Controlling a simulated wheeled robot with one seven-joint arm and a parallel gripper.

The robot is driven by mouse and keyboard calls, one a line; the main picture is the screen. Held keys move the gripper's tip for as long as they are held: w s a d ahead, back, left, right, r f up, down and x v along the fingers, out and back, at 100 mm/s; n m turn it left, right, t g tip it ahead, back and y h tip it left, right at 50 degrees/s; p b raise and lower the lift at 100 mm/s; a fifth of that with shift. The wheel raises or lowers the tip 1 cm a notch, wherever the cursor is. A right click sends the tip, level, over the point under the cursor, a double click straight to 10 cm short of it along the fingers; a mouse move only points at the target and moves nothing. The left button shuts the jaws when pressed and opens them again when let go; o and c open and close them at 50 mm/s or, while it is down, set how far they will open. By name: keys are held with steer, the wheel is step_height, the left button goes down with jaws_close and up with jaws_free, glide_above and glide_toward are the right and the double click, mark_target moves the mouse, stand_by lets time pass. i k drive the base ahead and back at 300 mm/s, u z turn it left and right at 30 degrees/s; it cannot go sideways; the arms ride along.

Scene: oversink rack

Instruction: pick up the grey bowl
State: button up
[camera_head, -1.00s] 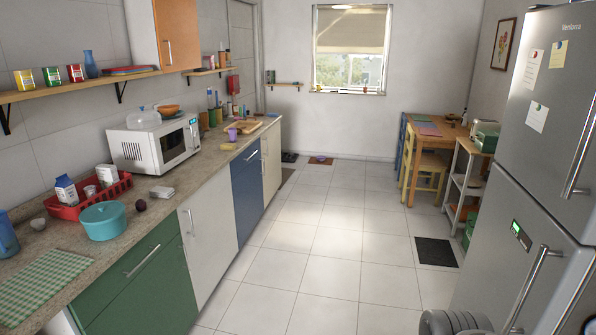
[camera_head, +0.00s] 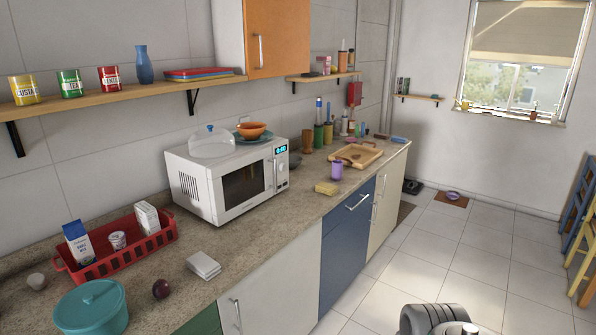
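I cannot make out a thing that is clearly a grey bowl. An orange bowl (camera_head: 251,130) sits on a blue plate on top of the microwave. A small purple dish (camera_head: 453,195) is on the floor mat near the far wall. Grey rounded parts of my own arm show at the bottom edge. My gripper's fingers do not show.
The counter (camera_head: 262,233) holds a red rack (camera_head: 110,262) with cartons, a teal pot (camera_head: 92,308), a white microwave (camera_head: 228,180) and a wooden tray (camera_head: 355,154). A wall shelf (camera_head: 130,87) with tins hangs above. The tiled floor (camera_head: 490,262) is mostly clear.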

mark_target(294, 161)
steer(key=u, duration=0.2)
steer(key=i, duration=1.1)
steer(key=z, duration=1)
steer(key=i, duration=3.15)
steer(key=u, duration=4.75)
